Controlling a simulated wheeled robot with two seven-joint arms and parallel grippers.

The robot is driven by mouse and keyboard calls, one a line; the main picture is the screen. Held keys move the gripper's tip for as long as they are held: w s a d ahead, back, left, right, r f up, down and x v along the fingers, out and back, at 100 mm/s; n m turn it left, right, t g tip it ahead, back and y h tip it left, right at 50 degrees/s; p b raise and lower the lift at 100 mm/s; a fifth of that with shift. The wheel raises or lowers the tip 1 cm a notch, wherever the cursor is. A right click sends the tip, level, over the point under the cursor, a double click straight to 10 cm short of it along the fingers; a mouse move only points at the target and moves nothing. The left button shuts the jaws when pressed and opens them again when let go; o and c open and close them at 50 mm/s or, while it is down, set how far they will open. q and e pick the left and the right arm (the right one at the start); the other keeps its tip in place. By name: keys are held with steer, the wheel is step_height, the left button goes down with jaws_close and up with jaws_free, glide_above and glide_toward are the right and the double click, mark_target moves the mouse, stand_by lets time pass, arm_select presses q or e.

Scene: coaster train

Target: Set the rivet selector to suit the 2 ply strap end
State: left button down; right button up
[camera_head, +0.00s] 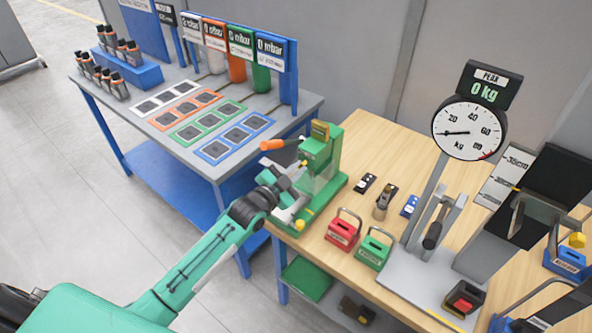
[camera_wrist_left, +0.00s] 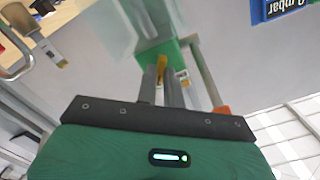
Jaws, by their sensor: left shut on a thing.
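The green rivet press (camera_head: 322,158) stands at the left end of the wooden bench, with an orange handle (camera_head: 272,145) pointing left. My left gripper (camera_head: 286,184) is at the press's left side, below the handle. In the left wrist view my left gripper's fingers (camera_wrist_left: 167,82) are shut on a small yellow-orange piece (camera_wrist_left: 161,66) in front of the green press body (camera_wrist_left: 158,48); it looks like the selector knob. Its setting cannot be read. I cannot make out which thing is the 2 ply strap end. My right gripper is not in view.
Red (camera_head: 342,235) and green (camera_head: 373,254) handled boxes stand right of the press. Small dark cards (camera_head: 365,184) lie behind them. A dial gauge (camera_head: 468,128) stands further right. A grey table (camera_head: 240,108) with colored mats is at the back left.

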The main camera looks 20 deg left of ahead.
arm_select(q)
steer(key=shift+n, duration=0.3)
steer(key=n, duration=0.2)
steer(key=shift+n, duration=0.4)
steer(key=n+p, duration=0.1)
steer(key=n, duration=0.2)
steer(key=shift+a+n, duration=0.1)
steer(key=shift+n, duration=0.2)
steer(key=n, duration=0.3)
steer(key=shift+n, duration=1.9)
steer(key=c, duration=1.5)
jaws_free()
